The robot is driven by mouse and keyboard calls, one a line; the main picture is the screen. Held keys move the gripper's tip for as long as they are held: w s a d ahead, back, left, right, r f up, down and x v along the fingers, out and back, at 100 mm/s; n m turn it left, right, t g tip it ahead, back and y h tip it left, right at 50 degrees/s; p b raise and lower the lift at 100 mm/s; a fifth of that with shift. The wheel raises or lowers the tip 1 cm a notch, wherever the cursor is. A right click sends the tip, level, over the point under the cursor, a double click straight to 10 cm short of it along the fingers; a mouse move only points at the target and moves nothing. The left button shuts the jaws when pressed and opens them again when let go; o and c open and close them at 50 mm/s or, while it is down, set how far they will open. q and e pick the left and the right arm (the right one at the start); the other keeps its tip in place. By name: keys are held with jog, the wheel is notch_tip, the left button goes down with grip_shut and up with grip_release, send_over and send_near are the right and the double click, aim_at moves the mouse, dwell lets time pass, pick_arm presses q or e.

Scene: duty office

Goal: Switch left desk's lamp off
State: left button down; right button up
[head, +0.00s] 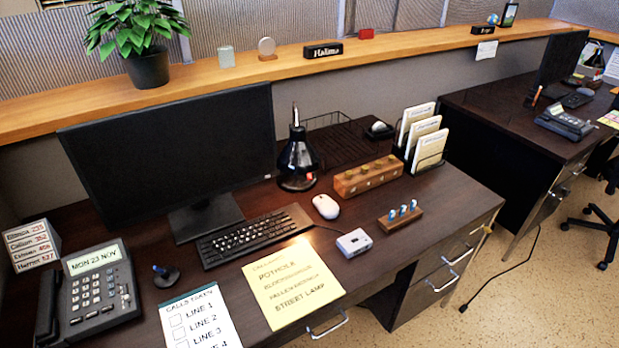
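The left desk (400,205) has a dark wood top and fills the middle of the head view. A black desk lamp (297,160) with a downturned shade stands on it, just right of the monitor. I cannot tell for sure whether the lamp is lit. A small light-grey box (354,244), possibly a switch, lies near the desk's front edge, right of the yellow sheet. A thin cord seems to run to it from the left; its other end is not clear. Neither of my grippers is in view.
Around the lamp are a monitor (175,145), keyboard (254,236), white mouse (326,206), wooden block (368,176) and peg rack (400,217). A phone (97,290) and yellow sheet (292,283) lie nearer. A second desk (490,105) stands right, beyond a floor gap.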

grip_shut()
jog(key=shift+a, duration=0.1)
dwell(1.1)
